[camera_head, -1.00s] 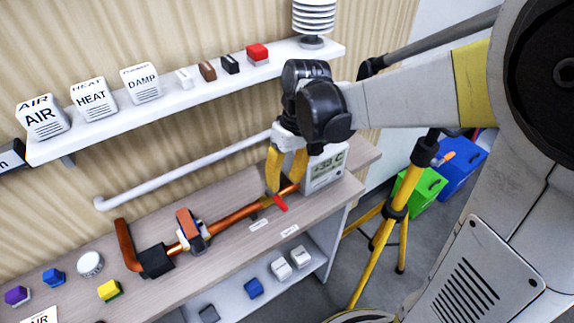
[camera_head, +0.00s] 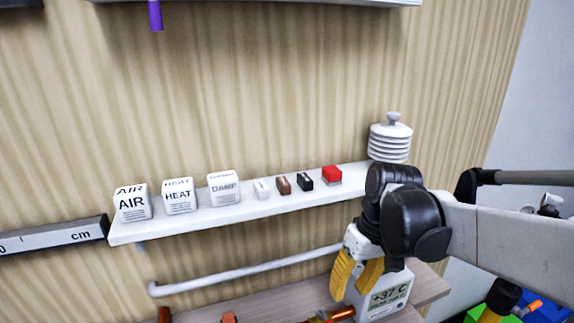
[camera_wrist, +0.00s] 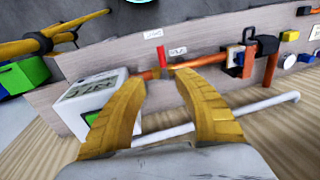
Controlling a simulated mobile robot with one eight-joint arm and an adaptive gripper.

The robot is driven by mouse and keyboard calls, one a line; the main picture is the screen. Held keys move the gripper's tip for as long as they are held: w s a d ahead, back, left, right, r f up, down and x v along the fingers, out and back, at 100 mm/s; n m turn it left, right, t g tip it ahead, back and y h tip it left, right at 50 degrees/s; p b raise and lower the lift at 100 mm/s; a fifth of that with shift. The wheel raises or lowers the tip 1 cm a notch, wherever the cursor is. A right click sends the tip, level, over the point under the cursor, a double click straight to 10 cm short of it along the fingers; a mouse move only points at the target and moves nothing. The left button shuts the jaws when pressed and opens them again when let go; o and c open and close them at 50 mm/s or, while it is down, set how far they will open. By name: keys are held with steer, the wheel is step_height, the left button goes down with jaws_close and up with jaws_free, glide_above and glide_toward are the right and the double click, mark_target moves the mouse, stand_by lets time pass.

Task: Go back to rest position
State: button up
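My gripper (camera_head: 354,286) has yellow fingers and hangs below the shelf, at the left of a white meter (camera_head: 388,297) whose display reads about +37 C. In the wrist view my gripper (camera_wrist: 160,76) is open, its fingers apart with nothing held between them. Beyond the fingertips lie a copper pipe (camera_wrist: 207,61) and a red lever (camera_wrist: 160,52). The meter also shows in the wrist view (camera_wrist: 95,112), beside the left finger. In the head view most of the pipe is cut off by the lower edge.
A white wall shelf (camera_head: 235,211) holds labelled blocks, small coloured pieces and a ribbed white sensor (camera_head: 390,140), close to my wrist. A white rail (camera_head: 240,273) runs below the shelf. A yellow tripod (camera_wrist: 45,40) and a green bin (camera_wrist: 22,80) stand beside the bench.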

steer(key=s+d+r+m+t+h, duration=0.2)
steer(key=s+d+m+t, duration=0.1)
steer(key=s+t, duration=0.4)
steer(key=shift+s+d, duration=0.15)
steer(key=shift+s, duration=0.45)
stand_by(0.4)
